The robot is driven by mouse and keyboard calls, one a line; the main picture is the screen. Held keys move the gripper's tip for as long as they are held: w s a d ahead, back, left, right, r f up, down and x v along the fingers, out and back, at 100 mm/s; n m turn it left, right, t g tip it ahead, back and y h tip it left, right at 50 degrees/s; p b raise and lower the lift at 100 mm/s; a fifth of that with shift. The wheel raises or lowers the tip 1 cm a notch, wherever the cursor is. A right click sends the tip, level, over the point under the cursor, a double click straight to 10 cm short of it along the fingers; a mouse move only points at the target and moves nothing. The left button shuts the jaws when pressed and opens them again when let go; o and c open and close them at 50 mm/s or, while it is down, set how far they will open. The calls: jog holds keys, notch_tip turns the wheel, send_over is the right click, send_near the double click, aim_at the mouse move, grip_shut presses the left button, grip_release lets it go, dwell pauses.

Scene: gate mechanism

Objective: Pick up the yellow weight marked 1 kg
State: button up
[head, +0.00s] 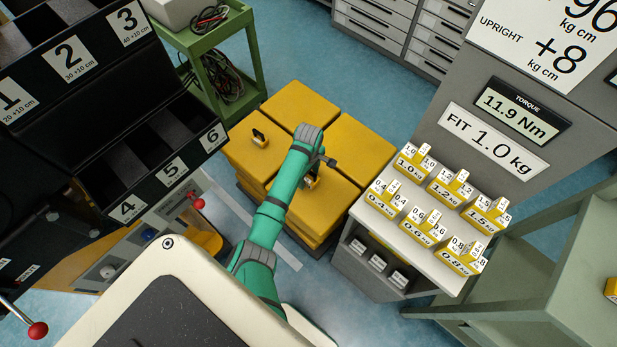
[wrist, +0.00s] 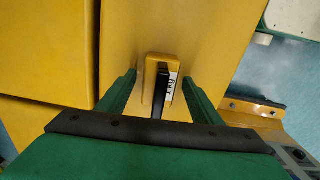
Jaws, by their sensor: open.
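A small yellow weight (wrist: 149,84) with a black handle and a white label stands on a large yellow block in the wrist view. The label ends in "kg" and looks like 1 kg. It also shows partly in the head view (head: 310,184), mostly hidden by my arm. My gripper (wrist: 160,80) is open, with one green finger on each side of the weight and a gap on both sides. In the head view my gripper (head: 311,175) is over the right part of the block stack.
A similar piece with a dark handle (head: 259,140) sits on the left yellow block (head: 240,158). Several labelled yellow weights, including 1.0 (head: 411,167), stand on a grey stand (head: 385,235) to the right. A black numbered rack (head: 90,110) is at left.

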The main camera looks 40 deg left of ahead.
jog(key=shift+f, duration=0.1)
jog(key=shift+c, duration=0.6)
grip_shut()
jog(key=shift+w, duration=0.1)
